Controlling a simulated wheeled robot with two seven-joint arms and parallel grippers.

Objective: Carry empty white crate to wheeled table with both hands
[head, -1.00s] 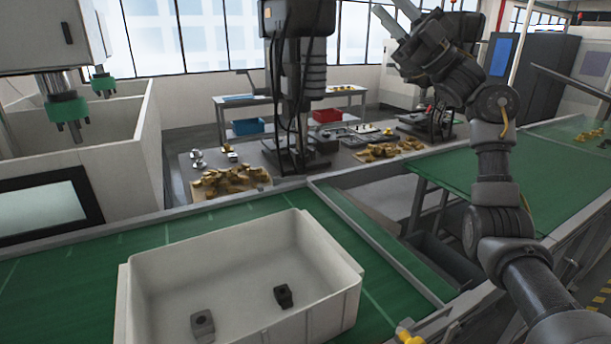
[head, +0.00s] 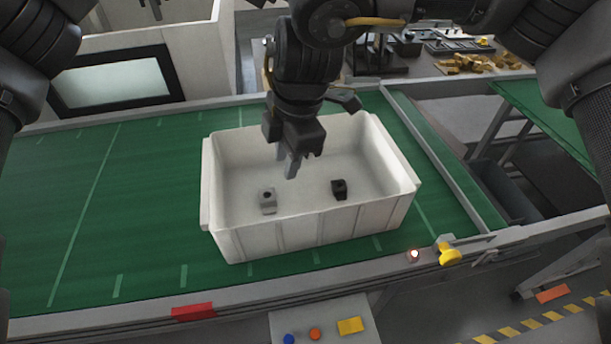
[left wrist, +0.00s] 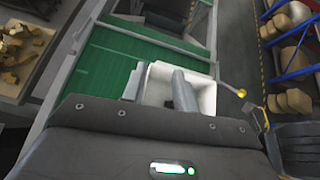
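The white crate (head: 320,228) sits upright on the green conveyor. It is not empty: a grey part (head: 268,201) and a dark part (head: 339,189) lie on its floor. My right gripper (head: 286,162) points down over the crate's inside, near its back wall, with nothing visibly held; its finger gap is unclear. The crate also shows in the left wrist view (left wrist: 207,97), partly covered by a grey cylindrical shape. My left arm shows at the head view's left edge, but its fingers are not clearly seen. I cannot make out the wheeled table.
The green conveyor belt (head: 110,210) is clear left of the crate. A yellow knob (head: 449,254) and a control panel (head: 322,325) are at the front edge. Brass parts (head: 485,62) lie on a bench behind. Shelves with boxes (left wrist: 290,60) stand right in the left wrist view.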

